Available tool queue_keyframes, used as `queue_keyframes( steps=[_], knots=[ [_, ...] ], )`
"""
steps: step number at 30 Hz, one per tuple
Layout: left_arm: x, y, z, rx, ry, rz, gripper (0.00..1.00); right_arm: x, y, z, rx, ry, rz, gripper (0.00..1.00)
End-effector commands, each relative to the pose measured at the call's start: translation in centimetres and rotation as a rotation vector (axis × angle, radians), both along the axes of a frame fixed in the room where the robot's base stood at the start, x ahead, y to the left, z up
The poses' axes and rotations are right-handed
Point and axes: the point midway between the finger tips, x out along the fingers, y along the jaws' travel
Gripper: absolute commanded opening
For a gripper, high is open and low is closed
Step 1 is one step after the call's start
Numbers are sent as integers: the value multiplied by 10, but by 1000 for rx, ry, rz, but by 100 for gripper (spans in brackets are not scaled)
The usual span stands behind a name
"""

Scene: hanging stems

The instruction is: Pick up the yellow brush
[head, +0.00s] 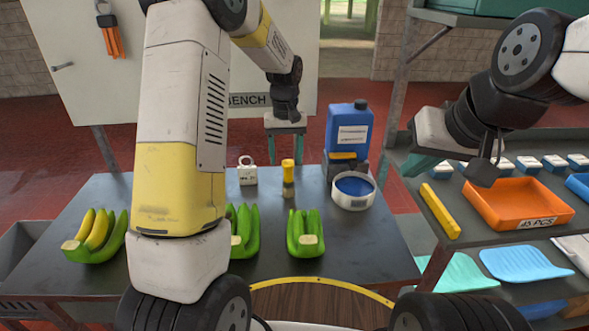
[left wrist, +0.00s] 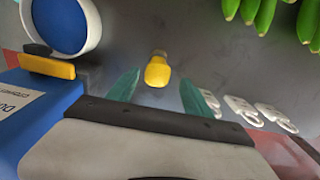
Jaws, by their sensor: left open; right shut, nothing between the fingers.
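The yellow brush (head: 288,178) stands upright near the back of the dark table, between a white padlock and a blue jug. In the left wrist view the brush (left wrist: 158,70) shows its yellow end, framed between the two teal fingers with clear space on both sides. My left gripper (head: 286,131) hangs above and behind the brush in the head view; its fingers (left wrist: 162,88) are open and empty. My right gripper (head: 420,166) is shut and empty, away to the right beside the shelf with the orange tray.
The blue jug (head: 347,132) and a white round container with blue inside (head: 353,203) stand close right of the brush. A white padlock (head: 247,175) is at left. Banana bunches (head: 305,240) lie in front. The orange tray (head: 517,203) is on the right shelf.

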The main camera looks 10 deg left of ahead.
Motion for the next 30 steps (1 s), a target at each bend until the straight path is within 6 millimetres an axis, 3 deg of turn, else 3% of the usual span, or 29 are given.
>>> queue_keyframes(
  steps=[16,26,30],
  knots=[
    [-2,-6,-69,1,4,0,59,0,0,0,0,0,0,0],
    [-2,-6,-77,0,1,0,59,0,0,0,0,0,0,0],
    [-2,-6,-77,0,1,0,35,0,0,0,0,0,0,0]
  ],
)
